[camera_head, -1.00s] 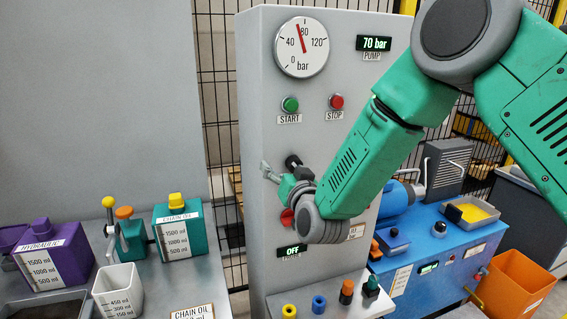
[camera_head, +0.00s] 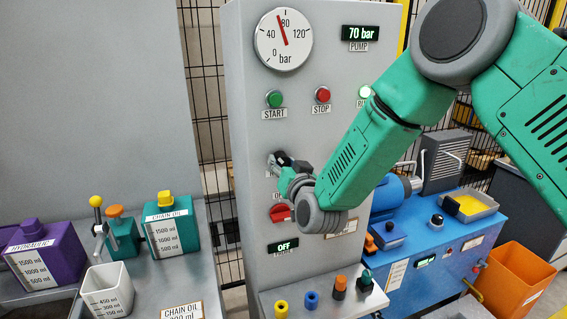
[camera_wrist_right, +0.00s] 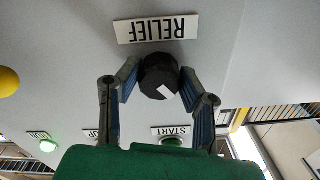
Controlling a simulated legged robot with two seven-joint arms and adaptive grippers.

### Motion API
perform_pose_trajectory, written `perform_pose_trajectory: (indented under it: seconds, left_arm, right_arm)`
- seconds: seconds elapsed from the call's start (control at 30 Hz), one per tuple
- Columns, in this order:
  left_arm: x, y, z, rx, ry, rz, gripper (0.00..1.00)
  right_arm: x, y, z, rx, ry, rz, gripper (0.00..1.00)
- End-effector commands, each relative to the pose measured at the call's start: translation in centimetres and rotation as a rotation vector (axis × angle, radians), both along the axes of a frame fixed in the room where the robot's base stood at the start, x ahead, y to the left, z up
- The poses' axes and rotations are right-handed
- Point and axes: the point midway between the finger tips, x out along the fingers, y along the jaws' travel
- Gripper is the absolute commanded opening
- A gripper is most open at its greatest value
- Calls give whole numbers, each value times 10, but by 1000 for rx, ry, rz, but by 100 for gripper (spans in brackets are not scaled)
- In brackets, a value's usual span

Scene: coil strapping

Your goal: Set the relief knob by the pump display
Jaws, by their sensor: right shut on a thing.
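The round black relief knob (camera_wrist_right: 157,72) has a white pointer mark and shows in the wrist view below the upside-down RELIEF label (camera_wrist_right: 157,28). My right gripper (camera_wrist_right: 158,80) has a finger on each side of the knob and is shut on it. In the head view my right gripper (camera_head: 282,164) is at the grey panel (camera_head: 240,130), where its fingers and wrist mostly hide the knob. The pump display (camera_head: 370,33) reads 70 bar in green. The round gauge (camera_head: 283,38) has its red needle just short of 80. My left gripper is not in view.
The green START button (camera_head: 274,98) and red STOP button (camera_head: 322,94) are above my gripper. A red switch (camera_head: 279,213) and an OFF display (camera_head: 283,246) are below it. Oil containers (camera_head: 172,232) stand on the left bench; a blue unit (camera_head: 440,245) is behind my arm.

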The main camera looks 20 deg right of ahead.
Motion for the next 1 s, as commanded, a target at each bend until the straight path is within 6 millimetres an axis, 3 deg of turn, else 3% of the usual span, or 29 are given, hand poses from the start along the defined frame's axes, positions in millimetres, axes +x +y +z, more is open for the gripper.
perform_pose_trajectory:
  seconds: [0.23, 0.43, 0.67, 0.7, 0.73, 1.0]
  left_arm:
    - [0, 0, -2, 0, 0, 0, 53]
    - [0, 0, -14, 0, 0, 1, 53]
    - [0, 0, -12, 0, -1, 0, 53]
    - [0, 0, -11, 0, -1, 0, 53]
    - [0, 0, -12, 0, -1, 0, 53]
    - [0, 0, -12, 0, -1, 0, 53]
  right_arm:
    - [2, -1, 2, -18, -6, -11, 4]
    - [2, -3, 1, -155, -14, -9, 5]
    - [2, -3, 3, -159, -14, -9, 4]
    - [3, -3, 4, -159, -14, -9, 44]
    - [2, -3, 4, -159, -13, -10, 53]
    - [-1, -3, 3, -160, -11, -11, 53]
